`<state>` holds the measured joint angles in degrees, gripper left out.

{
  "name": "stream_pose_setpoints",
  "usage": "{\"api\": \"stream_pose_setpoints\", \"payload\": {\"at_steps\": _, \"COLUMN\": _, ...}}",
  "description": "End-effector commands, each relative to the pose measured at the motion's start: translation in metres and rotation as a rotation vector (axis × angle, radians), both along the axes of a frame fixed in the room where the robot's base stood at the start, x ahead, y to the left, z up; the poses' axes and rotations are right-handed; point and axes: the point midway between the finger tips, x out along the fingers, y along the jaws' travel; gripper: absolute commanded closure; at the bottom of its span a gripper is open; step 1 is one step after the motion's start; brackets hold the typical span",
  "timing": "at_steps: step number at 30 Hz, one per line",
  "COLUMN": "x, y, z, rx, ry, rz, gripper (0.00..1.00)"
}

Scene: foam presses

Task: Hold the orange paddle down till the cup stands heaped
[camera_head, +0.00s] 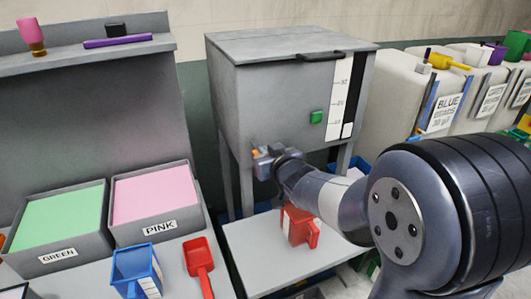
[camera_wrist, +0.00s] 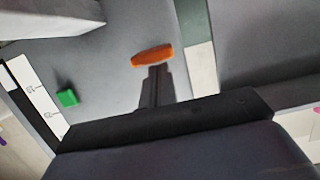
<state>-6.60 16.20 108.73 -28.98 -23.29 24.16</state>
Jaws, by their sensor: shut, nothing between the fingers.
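The orange paddle (camera_wrist: 153,55) shows in the wrist view on the front of the grey press (camera_head: 265,80). In the head view only a small orange bit of it (camera_head: 255,150) shows beside my gripper. My gripper (camera_wrist: 154,70) is shut and empty, its tips right at the paddle's edge; I cannot tell whether they touch or press it. In the head view my gripper (camera_head: 262,157) is at the lower front of the press. A red cup (camera_head: 298,228) stands on the grey shelf (camera_head: 270,258) below the press. My arm partly hides it, and its fill cannot be seen.
The press has a green button (camera_head: 317,117) and a marked scale (camera_head: 340,95). Bins of green foam (camera_head: 60,220) and pink foam (camera_head: 152,195), a blue cup (camera_head: 135,270) and a red scoop (camera_head: 199,262) stand at left. A labelled blue-beads container (camera_head: 438,113) stands at right.

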Motion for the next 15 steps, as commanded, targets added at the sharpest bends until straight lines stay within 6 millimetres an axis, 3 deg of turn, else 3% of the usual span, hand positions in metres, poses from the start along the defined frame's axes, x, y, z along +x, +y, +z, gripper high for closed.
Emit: {"api": "stream_pose_setpoints", "payload": {"at_steps": 15, "x": 0.0, "y": 0.0, "z": -0.03, "rx": 0.001, "ry": 0.001, "rz": 0.0, "gripper": 1.0}}
